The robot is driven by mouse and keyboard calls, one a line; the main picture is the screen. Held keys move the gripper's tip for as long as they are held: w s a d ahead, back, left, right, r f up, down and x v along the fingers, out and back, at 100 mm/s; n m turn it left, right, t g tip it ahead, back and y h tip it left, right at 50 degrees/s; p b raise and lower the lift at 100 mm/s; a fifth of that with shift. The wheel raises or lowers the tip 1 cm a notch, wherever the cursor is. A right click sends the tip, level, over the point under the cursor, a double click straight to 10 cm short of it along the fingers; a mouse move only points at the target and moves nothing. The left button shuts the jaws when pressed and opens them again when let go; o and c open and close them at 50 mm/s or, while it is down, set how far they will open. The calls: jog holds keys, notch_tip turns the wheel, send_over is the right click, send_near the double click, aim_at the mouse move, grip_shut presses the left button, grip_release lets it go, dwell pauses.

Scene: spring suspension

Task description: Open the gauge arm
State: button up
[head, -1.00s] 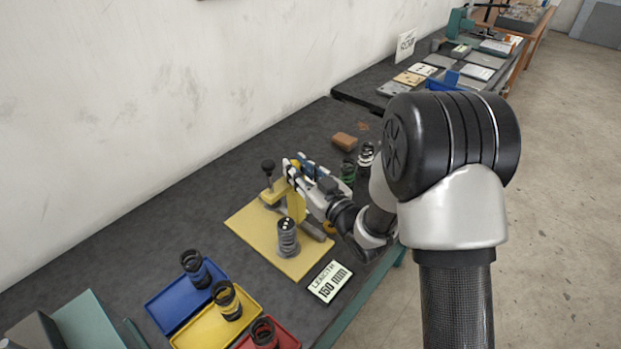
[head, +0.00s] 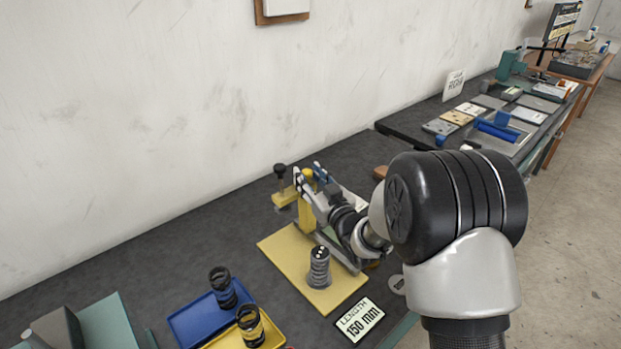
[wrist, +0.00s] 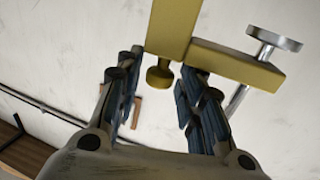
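The yellow gauge stands on a yellow base plate (head: 283,248) on the dark bench. A round yellow knob (wrist: 160,76) lies between my fingertips. My gripper (head: 307,177) is open, with a gap visible beside the knob; contact is unclear. A dark grey coil spring (head: 319,268) stands upright on the plate.
A "LENGTH 150 mm" card (head: 359,320) lies right of the plate. Blue (head: 200,320) and yellow (head: 275,333) trays with dark springs are at front left. Another bench (head: 393,127) with plates and a blue fixture lies beyond. The wall is behind.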

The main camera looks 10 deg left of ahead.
jog(key=shift+o, duration=0.6)
jog(key=v, duration=1.2)
jog(key=s+d+r+m+g+h, duration=0.1)
jog(key=s+d+r+m+h, duration=0.15)
jog(key=d+h, duration=0.4)
jog(key=s+d+r+m+g+h, duration=0.2)
jog(key=s+d+r+h, duration=0.1)
jog(key=d, duration=0.6)
jog(key=s+d+m+g, duration=0.1)
jog(key=s+d+g, duration=0.1)
jog(key=s, duration=1.1)
jog(key=s+d+m+g+h, duration=0.1)
jog(key=s+g, duration=0.3)
jog(key=s, duration=0.9)
jog(key=shift+s+d+f+m+g, duration=0.3)
jog(key=shift+d+m+g, duration=0.15)
jog(key=shift+d, duration=0.4)
